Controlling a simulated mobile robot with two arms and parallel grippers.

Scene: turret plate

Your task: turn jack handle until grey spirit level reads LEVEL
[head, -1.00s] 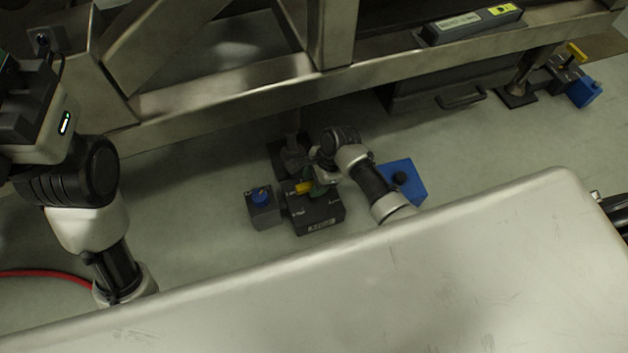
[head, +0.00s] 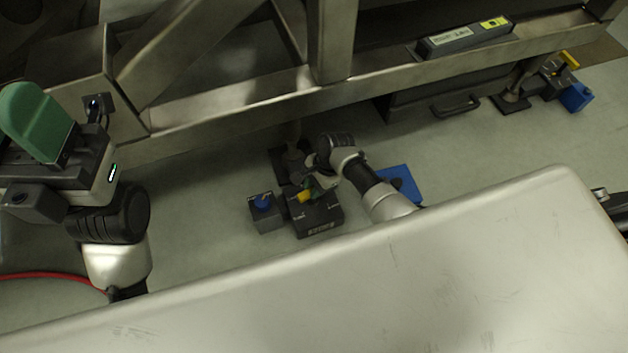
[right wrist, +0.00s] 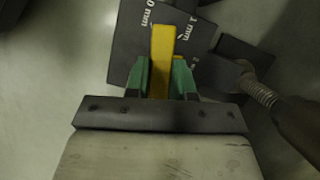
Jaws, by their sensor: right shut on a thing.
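The grey spirit level (head: 466,38) lies on the steel frame's beam at upper right in the head view. It has a pale window and a yellow label, too small to read. The dark jack (head: 320,220) stands on the floor at the centre. My right gripper (right wrist: 161,78) has its green fingers shut on both sides of the yellow jack handle (right wrist: 162,45). The handle points at the jack's scale, between the "0 mm" and "1 mm" marks. My left gripper (head: 35,120) is raised at the far left, away from the jack; its jaw gap is not clear.
Another jack with a yellow handle (head: 569,60) stands at far right. A large pale metal surface (head: 400,270) fills the foreground. A red hose (head: 50,277) lies left.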

